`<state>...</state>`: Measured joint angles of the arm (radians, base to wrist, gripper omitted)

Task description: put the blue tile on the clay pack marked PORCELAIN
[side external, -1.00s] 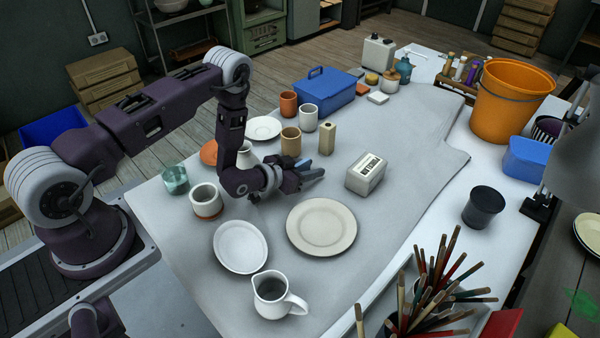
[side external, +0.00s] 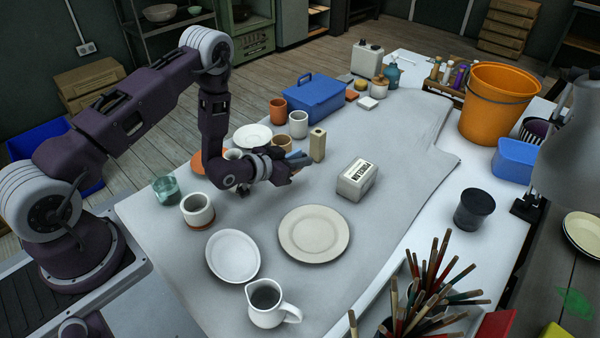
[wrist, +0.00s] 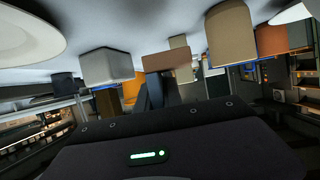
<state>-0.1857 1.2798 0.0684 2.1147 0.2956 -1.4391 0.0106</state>
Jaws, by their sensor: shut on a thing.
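The clay pack (side external: 352,190) is a pale block with dark lettering on its label, too small to read surely. It lies on the grey cloth, right of my gripper. In the wrist view the pale block (wrist: 107,68) shows left of the fingers. My gripper (side external: 293,166) is shut on the blue tile (side external: 294,154), a small blue piece at the fingertips, above the cloth and apart from the pack. In the wrist view my fingers (wrist: 155,95) meet a flat brownish face, which I cannot surely match to the tile. The fingers and arm hide part of it.
A tan bottle (side external: 318,145) stands close behind my fingertips, with a white mug (side external: 299,124) and an orange cup (side external: 278,111) beyond. A cream plate (side external: 314,234) lies in front of the pack. A blue toolbox (side external: 315,100) stands farther back. Cloth around the pack is clear.

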